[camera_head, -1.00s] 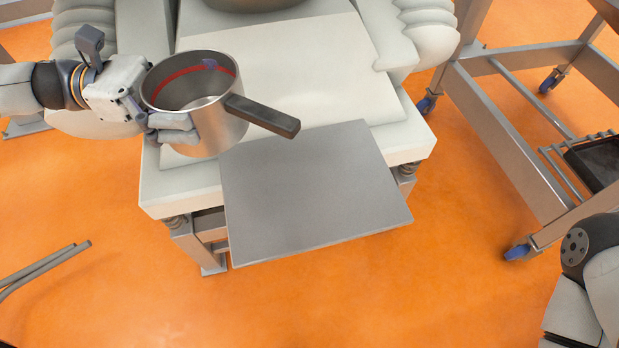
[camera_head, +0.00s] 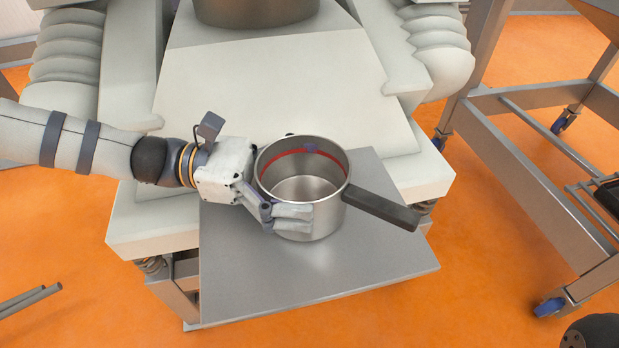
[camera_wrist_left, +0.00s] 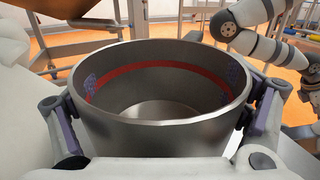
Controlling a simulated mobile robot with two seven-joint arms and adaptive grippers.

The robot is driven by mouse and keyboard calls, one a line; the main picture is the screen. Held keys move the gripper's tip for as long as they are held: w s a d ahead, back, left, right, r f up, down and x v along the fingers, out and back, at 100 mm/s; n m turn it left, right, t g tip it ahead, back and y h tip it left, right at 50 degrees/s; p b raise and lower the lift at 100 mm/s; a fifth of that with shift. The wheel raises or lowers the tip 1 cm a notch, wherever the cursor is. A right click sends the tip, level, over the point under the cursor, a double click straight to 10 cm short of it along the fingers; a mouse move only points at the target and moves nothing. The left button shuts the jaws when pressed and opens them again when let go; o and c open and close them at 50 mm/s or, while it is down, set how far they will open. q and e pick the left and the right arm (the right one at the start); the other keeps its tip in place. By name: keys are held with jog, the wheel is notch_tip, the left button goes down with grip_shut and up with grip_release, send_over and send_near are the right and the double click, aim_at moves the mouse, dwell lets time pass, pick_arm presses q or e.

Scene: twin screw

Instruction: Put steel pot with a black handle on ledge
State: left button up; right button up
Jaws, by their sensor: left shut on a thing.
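The steel pot (camera_head: 318,222) has a black handle (camera_head: 382,206) that points right and toward the front. A red band runs around its inside, and it looks empty and upright. My left gripper (camera_head: 280,215) is shut on the pot's body from the left. In the left wrist view the pot (camera_wrist_left: 160,135) sits between the two fingers (camera_wrist_left: 160,112). The ledge (camera_head: 330,275) is a flat grey metal plate at the front of the pale machine. The pot is over the ledge's back part; I cannot tell whether it touches. My right gripper is not clearly in view.
The pale machine (camera_head: 270,85) rises behind the ledge, with a round metal part (camera_head: 255,10) on top. A wheeled metal frame (camera_head: 510,160) stands at the right. Metal rods (camera_head: 30,298) show at the lower left. The ledge's front is clear.

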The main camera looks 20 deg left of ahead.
pick_arm(q)
jog(key=shift+f, duration=0.1)
jog(key=o, duration=1.1)
jog(key=shift+c, duration=0.2)
jog(key=shift+r, duration=0.4)
jog(key=p+v, duration=0.2)
jog(key=v, duration=1)
jog(key=shift+f, duration=0.15)
